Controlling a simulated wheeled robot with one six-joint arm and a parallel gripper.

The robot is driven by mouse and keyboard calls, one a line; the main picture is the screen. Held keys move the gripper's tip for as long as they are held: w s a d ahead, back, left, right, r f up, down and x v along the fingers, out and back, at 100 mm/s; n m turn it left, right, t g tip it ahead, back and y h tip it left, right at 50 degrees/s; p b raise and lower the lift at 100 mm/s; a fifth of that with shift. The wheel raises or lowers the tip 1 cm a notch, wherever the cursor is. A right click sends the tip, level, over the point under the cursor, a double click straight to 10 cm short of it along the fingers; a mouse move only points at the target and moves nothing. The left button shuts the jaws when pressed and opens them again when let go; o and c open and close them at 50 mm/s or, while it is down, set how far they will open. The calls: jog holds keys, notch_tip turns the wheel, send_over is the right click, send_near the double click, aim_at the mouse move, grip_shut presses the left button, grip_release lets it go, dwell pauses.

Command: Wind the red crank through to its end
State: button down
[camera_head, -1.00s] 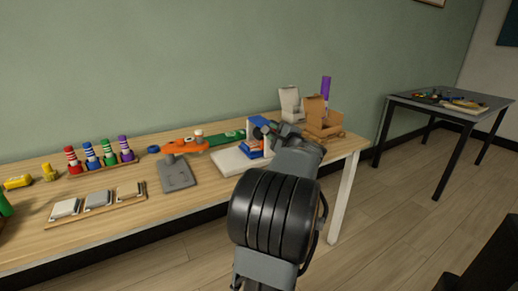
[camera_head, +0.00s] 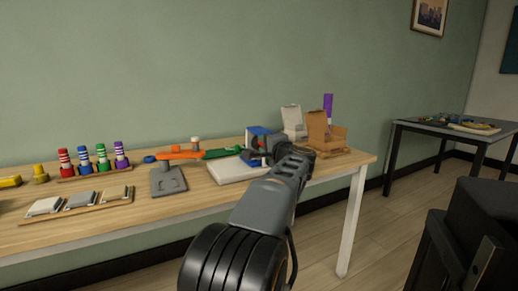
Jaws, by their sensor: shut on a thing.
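A blue block (camera_head: 257,132) stands upright on a white base plate (camera_head: 232,170) near the right end of the wooden table. My gripper (camera_head: 265,147) is at the front face of the block, seen from behind. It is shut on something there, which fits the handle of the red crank. The jaws and wrist hide nearly all of the crank, so its angle cannot be read.
Left of the base plate lie an orange and green piece (camera_head: 190,154) and a grey plate (camera_head: 168,181). Striped pegs (camera_head: 100,158) stand farther left. An open cardboard box (camera_head: 320,132) and a white box (camera_head: 292,122) stand close by on the right.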

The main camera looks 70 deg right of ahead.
dwell(0.3)
jog(key=c, duration=0.9)
grip_release()
jog(key=p+v, duration=0.2)
jog(key=v, duration=1.1)
jog(key=shift+s+a, duration=0.25)
jog(key=shift+a, duration=0.05)
